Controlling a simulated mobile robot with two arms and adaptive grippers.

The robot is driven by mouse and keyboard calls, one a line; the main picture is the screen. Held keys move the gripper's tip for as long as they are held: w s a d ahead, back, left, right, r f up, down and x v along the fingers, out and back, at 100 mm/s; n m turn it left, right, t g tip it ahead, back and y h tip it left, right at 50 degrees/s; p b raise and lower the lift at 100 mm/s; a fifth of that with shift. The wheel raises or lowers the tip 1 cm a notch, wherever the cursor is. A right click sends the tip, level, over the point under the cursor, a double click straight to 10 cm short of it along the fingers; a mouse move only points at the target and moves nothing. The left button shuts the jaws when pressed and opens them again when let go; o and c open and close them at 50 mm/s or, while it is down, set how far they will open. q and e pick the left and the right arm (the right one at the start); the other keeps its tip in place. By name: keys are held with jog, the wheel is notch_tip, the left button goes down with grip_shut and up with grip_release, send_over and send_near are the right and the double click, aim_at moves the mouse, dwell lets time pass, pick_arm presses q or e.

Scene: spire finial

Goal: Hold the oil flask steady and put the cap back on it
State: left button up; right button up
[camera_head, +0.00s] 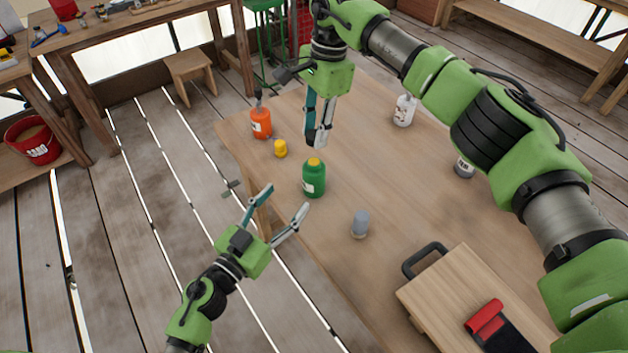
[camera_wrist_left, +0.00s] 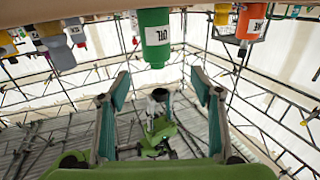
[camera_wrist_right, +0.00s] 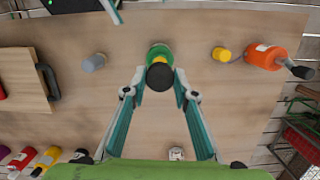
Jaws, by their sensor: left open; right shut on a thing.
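The green oil flask (camera_head: 313,182) stands upright near the table's left edge; its top looks yellow. It shows inverted in the left wrist view (camera_wrist_left: 155,45), its label reading OIL. My left gripper (camera_head: 286,199) is open and empty beside the table edge, its fingers pointing toward the flask but apart from it. My right gripper (camera_head: 317,144) comes down from above, tips pointing down, above and slightly behind the flask. In the right wrist view, a dark round piece (camera_wrist_right: 160,77), apparently the cap, is between its fingertips, covering part of the flask (camera_wrist_right: 159,50). In the head view the fingers mostly hide this piece.
A small yellow piece (camera_head: 280,148) and an orange bottle (camera_head: 261,122) stand behind the flask. A grey cylinder (camera_head: 360,223) stands to its right. A white bottle (camera_head: 404,111) is farther back. A wooden box (camera_head: 430,290) with a black handle is at front right.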

pick_arm(q)
jog(key=shift+s+d+r+h, duration=0.1)
jog(key=shift+d+h, duration=0.15)
jog(key=shift+h, duration=0.05)
jog(key=x, duration=1.2)
grip_shut()
pick_arm(e)
send_over(313, 162)
jog(key=shift+w+d+f, duration=0.1)
jog(key=shift+f, duration=1.15)
jog(key=shift+w+d+f, duration=0.1)
jog(key=shift+f, duration=1.15)
jog(key=shift+s+f, duration=0.1)
jog(key=shift+f, duration=0.8)
